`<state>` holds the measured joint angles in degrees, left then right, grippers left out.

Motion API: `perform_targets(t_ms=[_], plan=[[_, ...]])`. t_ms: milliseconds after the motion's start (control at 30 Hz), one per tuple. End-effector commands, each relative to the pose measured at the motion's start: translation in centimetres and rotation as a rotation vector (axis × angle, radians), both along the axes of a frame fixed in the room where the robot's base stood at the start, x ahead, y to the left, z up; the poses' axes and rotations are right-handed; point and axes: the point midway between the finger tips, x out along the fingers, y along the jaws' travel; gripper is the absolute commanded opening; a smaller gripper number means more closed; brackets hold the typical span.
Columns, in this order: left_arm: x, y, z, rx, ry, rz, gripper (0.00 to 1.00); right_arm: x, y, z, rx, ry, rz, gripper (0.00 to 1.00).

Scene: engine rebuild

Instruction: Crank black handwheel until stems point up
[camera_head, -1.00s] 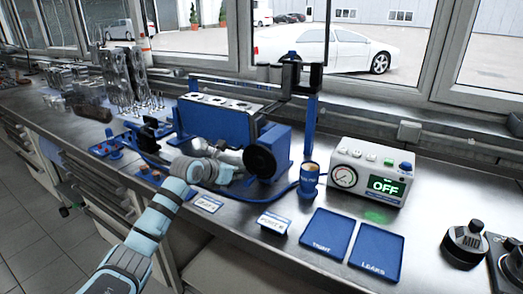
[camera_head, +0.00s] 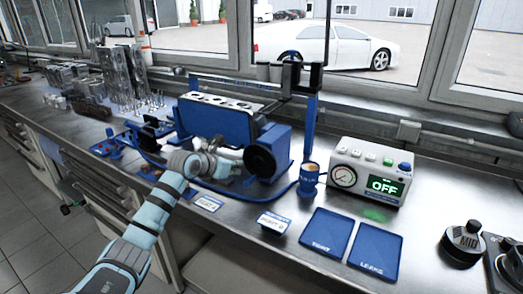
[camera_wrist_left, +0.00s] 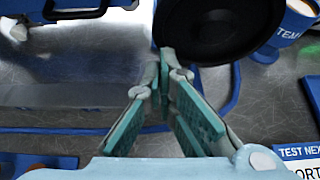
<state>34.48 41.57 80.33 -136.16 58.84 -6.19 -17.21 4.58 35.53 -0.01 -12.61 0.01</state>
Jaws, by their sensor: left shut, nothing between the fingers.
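The black handwheel (camera_head: 261,161) is a round disc on the right end of the blue fixture (camera_head: 281,146). It also fills the upper right of the left wrist view (camera_wrist_left: 215,28). A cylinder head (camera_head: 222,103) sits in the fixture, its pale top face with several round openings turned up. I cannot make out any stems on it. My left gripper (camera_head: 238,157) is just left of the handwheel. In the left wrist view its fingers (camera_wrist_left: 168,62) are shut and empty, with the tips at the wheel's lower-left rim. Whether they touch it, I cannot tell. My right gripper is out of view.
A blue cup (camera_head: 309,181) and a gauge box (camera_head: 368,173) reading OFF stand right of the wheel. Two blue trays (camera_head: 325,232) (camera_head: 375,252) lie in front. A blue hose runs around the fixture's base. Metal parts (camera_head: 118,78) stand at the back left.

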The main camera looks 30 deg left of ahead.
Motion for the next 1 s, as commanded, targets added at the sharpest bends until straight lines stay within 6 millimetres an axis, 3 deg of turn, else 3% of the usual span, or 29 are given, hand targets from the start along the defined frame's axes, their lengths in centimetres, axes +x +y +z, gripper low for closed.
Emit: perform_targets(t_ms=[433, 767, 1000], plan=[[-0.4, 0.2, 0.9, 0.003, 0.001, 0.001, 0.00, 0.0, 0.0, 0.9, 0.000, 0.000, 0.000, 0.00], [-4.5, 0.1, 3.5, 0.006, 0.002, 0.000, 0.00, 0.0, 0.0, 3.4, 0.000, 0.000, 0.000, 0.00], [-6.7, 0.0, 4.7, 0.002, 0.000, 0.000, 0.00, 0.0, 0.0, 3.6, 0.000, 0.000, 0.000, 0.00]])
